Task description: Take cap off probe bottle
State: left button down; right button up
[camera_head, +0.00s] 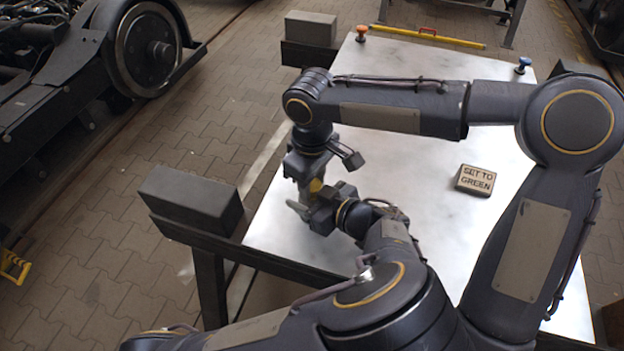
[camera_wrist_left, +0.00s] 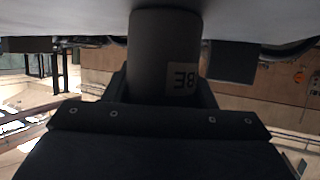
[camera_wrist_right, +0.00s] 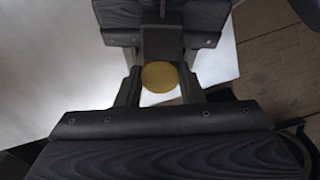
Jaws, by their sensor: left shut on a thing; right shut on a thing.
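The probe bottle (camera_wrist_left: 165,45) shows in the left wrist view as a dark grey cylinder with a pale label, of which the letters "BE" show upside down. My left gripper (camera_wrist_left: 162,88) is shut around it. It also shows low over the table in the head view (camera_head: 316,212). The yellow cap (camera_wrist_right: 159,77) sits between the fingers of my right gripper (camera_wrist_right: 160,88), which is shut on it from above. In the head view the cap (camera_head: 316,185) shows as a small yellow patch between the two grippers. Whether cap and bottle touch is hidden.
A wheeled bogie (camera_head: 150,50) is far left.

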jog(key=n, duration=0.4)
jog(key=shift+n, duration=0.3)
jog(key=o, duration=1.1)
jog(key=shift+r, duration=2.25)
jog(key=shift+c, duration=0.6)
jog(key=m, duration=0.1)
jog(key=r+m, duration=0.1)
jog(key=m, duration=0.1)
jog(key=r+m, duration=0.1)
jog(key=m, duration=0.3)
jog(key=r+m, duration=0.1)
jog(key=m, duration=0.1)
jog(key=shift+r+m, duration=0.15)
jog(key=shift+m, duration=0.25)
jog(key=shift+f, duration=3.9)
